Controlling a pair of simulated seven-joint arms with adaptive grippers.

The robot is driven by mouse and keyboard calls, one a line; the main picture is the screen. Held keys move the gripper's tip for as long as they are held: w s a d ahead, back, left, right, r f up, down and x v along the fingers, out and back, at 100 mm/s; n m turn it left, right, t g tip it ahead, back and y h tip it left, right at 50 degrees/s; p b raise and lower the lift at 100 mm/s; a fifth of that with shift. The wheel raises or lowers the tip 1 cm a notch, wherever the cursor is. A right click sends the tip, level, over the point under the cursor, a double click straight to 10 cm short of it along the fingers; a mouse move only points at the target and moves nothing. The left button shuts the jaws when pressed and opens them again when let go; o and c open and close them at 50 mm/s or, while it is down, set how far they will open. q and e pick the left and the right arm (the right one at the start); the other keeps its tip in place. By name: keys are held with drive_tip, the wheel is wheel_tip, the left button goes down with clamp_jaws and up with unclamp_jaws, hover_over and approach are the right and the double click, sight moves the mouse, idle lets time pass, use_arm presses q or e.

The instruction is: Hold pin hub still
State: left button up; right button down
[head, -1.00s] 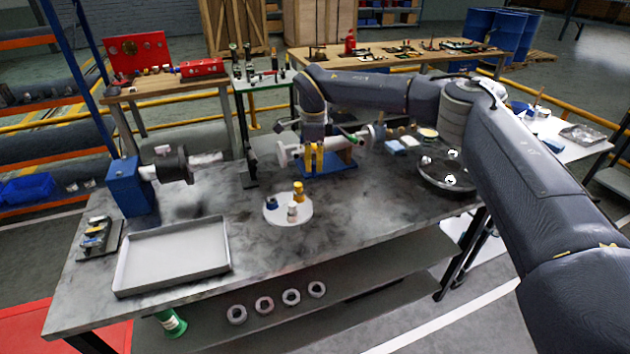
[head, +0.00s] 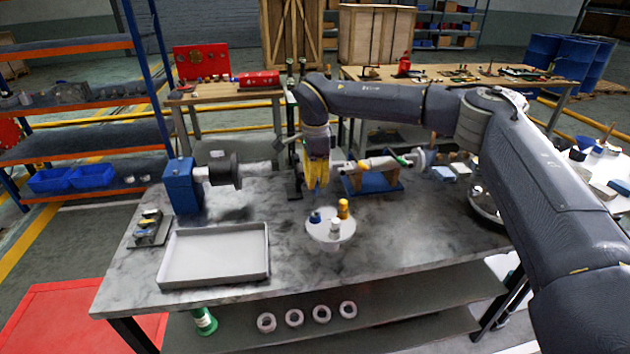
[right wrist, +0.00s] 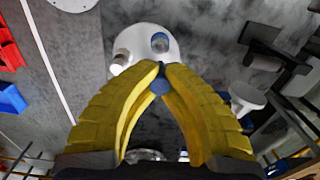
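A dark round hub (head: 223,170) sits on the shaft of a blue block unit (head: 182,187) at the left of the bench. A second, grey hub (head: 421,157) is on the end of the shaft lying over the blue cradle (head: 372,182). I cannot tell which is the pin hub. My right gripper (head: 317,185) points down between the two, apart from both. In the right wrist view its yellow fingers (right wrist: 164,68) converge with their tips together. A bluish patch shows between the fingers; I see no clearly held part. My left gripper is not in view.
A white round stand (head: 330,233) with blue, white and yellow pieces is in front of my right gripper. An empty grey tray (head: 214,255) lies front left. A dark upright stand (head: 294,180) is just left of the gripper. The bench's front middle is clear.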

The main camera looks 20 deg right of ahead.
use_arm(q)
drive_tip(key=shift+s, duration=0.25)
use_arm(e)
drive_tip(key=shift+f, duration=1.25)
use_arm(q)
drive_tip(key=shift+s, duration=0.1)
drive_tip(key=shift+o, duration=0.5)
